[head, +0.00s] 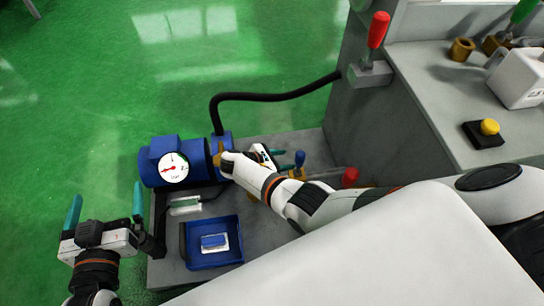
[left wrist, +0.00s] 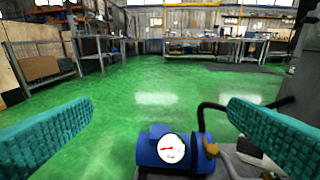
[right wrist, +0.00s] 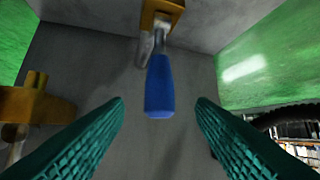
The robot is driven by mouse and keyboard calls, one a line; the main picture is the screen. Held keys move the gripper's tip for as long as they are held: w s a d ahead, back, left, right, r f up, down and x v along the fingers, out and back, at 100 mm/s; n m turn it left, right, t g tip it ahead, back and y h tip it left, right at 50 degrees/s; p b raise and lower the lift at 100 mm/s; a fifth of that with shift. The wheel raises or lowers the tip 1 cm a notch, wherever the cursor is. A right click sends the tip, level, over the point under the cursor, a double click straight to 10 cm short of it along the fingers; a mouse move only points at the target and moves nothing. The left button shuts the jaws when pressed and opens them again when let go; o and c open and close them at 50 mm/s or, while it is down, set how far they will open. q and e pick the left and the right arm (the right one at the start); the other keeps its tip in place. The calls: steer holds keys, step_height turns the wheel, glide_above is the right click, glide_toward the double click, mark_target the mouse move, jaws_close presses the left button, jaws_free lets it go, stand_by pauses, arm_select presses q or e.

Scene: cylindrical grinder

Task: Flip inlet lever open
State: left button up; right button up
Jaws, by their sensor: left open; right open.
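A lever with a blue handle (right wrist: 159,85) on a brass valve body (right wrist: 160,12) shows in the right wrist view. In the head view its blue handle (head: 300,158) is just beyond my right fingertips. My right gripper (right wrist: 160,108) is open, with one teal finger on each side of the handle's end and gaps on both sides. It also shows in the head view (head: 284,160). My left gripper (head: 106,206) is open and empty at the far left, over the green floor. No label marks which lever is the inlet one.
A blue pump with a gauge (head: 173,168) stands left of my right gripper, with a black hose (head: 270,95). A blue tray (head: 212,258) sits in front. A red-handled lever (head: 349,177) is to the right; another red lever (head: 378,30) is higher.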

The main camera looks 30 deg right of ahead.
arm_select(q)
steer(key=shift+s+a+f+g+y+p, duration=0.15)
steer(key=shift+s+a+f+g+y, duration=0.2)
steer(key=shift+f+g, duration=0.35)
steer(key=shift+s+a+f+g+y+p, duration=0.1)
steer(key=shift+s+f+g+p, duration=0.1)
steer(key=shift+s+f+g, duration=0.5)
steer(key=shift+s+a+f+g+y+p, duration=0.15)
steer(key=shift+a+f+g, duration=0.2)
steer(key=shift+f, duration=0.65)
arm_select(e)
steer(key=shift+v, duration=2.4)
arm_select(q)
steer(key=shift+d, duration=0.1)
arm_select(e)
steer(key=shift+a, duration=0.1)
